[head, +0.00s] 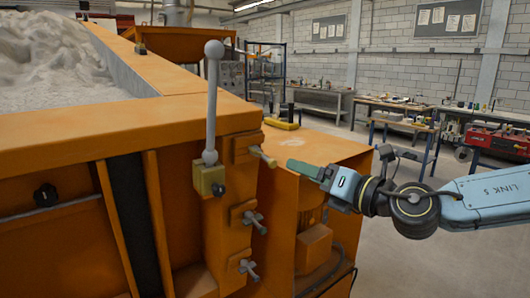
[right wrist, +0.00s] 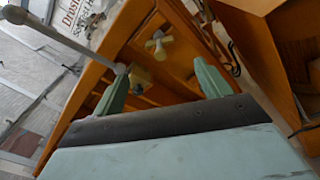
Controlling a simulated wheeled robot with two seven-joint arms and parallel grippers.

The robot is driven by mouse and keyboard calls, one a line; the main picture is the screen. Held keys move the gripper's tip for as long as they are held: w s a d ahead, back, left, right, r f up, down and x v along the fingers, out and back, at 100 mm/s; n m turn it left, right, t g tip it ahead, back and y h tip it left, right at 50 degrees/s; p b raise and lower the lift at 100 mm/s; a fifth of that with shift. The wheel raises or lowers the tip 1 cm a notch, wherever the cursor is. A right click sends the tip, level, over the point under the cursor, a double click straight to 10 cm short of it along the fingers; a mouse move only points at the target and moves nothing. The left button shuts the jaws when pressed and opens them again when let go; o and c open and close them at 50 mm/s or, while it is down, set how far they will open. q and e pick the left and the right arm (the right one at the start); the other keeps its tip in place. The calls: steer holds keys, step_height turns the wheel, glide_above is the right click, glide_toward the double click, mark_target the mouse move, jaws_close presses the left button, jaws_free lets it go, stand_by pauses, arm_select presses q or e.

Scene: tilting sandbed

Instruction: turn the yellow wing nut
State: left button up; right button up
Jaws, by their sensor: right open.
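The yellow wing nut (head: 263,157) sits on the topmost bracket at the right end of the orange sandbed's front, just right of the lever. In the right wrist view the pale yellow wing nut (right wrist: 158,44) shows ahead, in line with the gap between the fingertips. My right gripper (head: 303,169) is open and empty, its green fingers pointing left at the nut with a small gap between. Both fingers of it show apart in the right wrist view (right wrist: 160,74). My left gripper is not in view.
Two greyer wing nuts, a middle one (head: 255,222) and a lower one (head: 248,268), sit below. A grey lever (head: 211,110) with a ball top rises from a yellow block close left. An orange cabinet (head: 320,150) stands behind my gripper. The floor at right is open.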

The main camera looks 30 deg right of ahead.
mark_target(265, 156)
steer(key=w+p, duration=0.2)
steer(key=w, duration=0.2)
steer(key=w+a+p, duration=0.1)
steer(key=w+p, duration=0.2)
steer(key=w, duration=0.1)
steer(key=w+a+p, duration=0.1)
steer(key=w+p, duration=0.1)
steer(key=w, duration=0.2)
steer(key=shift+a+r+p, duration=0.15)
steer(key=shift+r+p, duration=0.05)
steer(key=shift+p, duration=0.2)
steer(key=shift+w+a+f, duration=0.15)
steer(key=shift+w, duration=0.4)
steer(key=shift+c, duration=0.3)
steer(key=c, duration=0.9)
